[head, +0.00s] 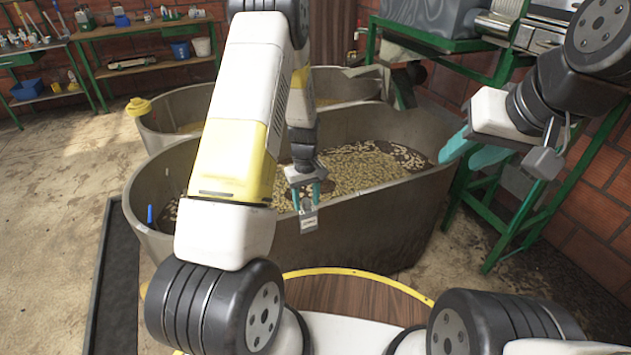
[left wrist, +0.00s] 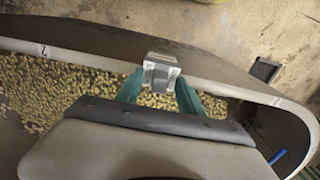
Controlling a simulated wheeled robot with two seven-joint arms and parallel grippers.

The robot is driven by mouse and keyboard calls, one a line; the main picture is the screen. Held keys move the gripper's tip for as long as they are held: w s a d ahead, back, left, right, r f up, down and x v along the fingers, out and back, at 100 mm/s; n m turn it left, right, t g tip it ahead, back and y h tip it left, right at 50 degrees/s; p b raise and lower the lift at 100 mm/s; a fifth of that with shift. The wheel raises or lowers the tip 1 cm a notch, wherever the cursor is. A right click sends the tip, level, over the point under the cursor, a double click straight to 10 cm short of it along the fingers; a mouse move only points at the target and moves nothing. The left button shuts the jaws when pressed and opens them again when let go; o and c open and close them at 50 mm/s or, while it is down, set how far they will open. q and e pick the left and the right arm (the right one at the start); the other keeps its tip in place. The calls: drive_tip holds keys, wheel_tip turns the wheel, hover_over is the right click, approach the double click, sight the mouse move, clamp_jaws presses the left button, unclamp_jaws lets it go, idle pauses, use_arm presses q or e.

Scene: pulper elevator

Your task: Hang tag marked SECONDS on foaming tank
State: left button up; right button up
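A small grey-white tag (head: 309,221) is at the near rim of the front tank (head: 375,225), with marking too small to read. In the left wrist view the tag (left wrist: 162,72) lies across the pale rim, between my green fingertips. My left gripper (head: 308,197) is shut on it. I cannot tell whether the tag rests on the rim. The front tank holds pale beans and dark liquid; its rim carries small "2" marks in the left wrist view (left wrist: 42,50). A second tank (head: 350,87) stands behind it. My right gripper (head: 472,152) is open and empty, right of the front tank.
A green-framed table (head: 425,40) with grey machinery stands along the right brick wall. Shelves with tools (head: 145,30) stand at the back left. A yellow object (head: 138,106) sits on the back tank's rim. A blue handle (head: 150,214) stands inside the front tank's left end.

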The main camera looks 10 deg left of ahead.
use_arm(q)
wheel_tip(320, 180, up, 9)
drive_tip(key=shift+f, duration=0.2)
drive_tip(key=s+r+m+t+h, duration=0.1)
drive_tip(key=s+r, duration=0.2)
drive_tip(key=r, duration=0.3)
drive_tip(key=s+d+r+m+t, duration=0.1)
drive_tip(key=s+r, duration=0.1)
drive_tip(key=r, duration=0.5)
drive_tip(key=s+r+m+t+h, duration=0.1)
drive_tip(key=s+r, duration=0.2)
drive_tip(key=r, duration=0.3)
drive_tip(key=s+r+m+t, duration=0.1)
drive_tip(key=s+r, duration=0.3)
drive_tip(key=s, duration=0.4)
drive_tip(key=s+d+r+m+t, duration=0.1)
drive_tip(key=s+r+m+t, duration=0.1)
drive_tip(key=s+r, duration=0.3)
drive_tip(key=s+m, duration=0.1)
drive_tip(key=s, duration=0.2)
drive_tip(key=shift+r, duration=0.25)
drive_tip(key=shift+s, duration=0.1)
drive_tip(key=shift+c, duration=1)
